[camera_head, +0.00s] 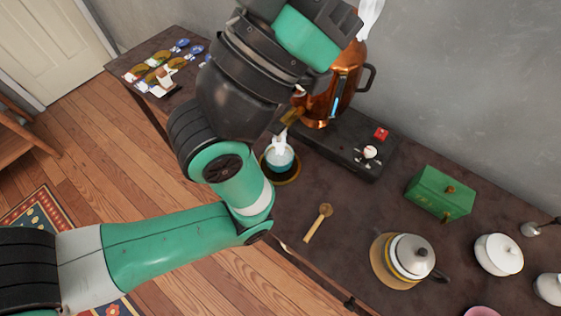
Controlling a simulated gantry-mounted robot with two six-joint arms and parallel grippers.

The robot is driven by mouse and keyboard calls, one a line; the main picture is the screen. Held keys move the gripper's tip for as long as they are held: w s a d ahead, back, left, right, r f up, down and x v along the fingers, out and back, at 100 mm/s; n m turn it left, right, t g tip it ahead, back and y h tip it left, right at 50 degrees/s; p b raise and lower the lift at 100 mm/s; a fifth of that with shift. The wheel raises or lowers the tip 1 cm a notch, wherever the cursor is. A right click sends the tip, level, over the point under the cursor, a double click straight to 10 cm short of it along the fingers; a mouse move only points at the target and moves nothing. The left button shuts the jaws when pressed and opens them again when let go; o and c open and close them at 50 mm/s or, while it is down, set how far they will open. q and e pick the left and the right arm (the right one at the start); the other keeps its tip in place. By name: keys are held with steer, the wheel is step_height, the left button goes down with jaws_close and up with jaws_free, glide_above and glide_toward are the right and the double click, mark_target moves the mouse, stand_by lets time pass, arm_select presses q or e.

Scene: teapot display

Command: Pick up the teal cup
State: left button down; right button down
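The teal cup (280,166) stands on a dark round saucer (290,180) with a gold rim, left of the copper dispenser (318,106). A white, wispy shape rises over the cup's top and hides part of it. My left arm comes in from the left, bends up close beside the cup and covers the area left of it. Its upper end reaches over the dispenser's top, and the fingers do not show. My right gripper is not in view.
A wooden scoop (318,222) lies in front of the cup. A dark stand (346,145) carries a red button. Small packets lie at the far left end.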

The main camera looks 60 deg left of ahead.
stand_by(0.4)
arm_select(q)
jaws_free()
stand_by(0.4)
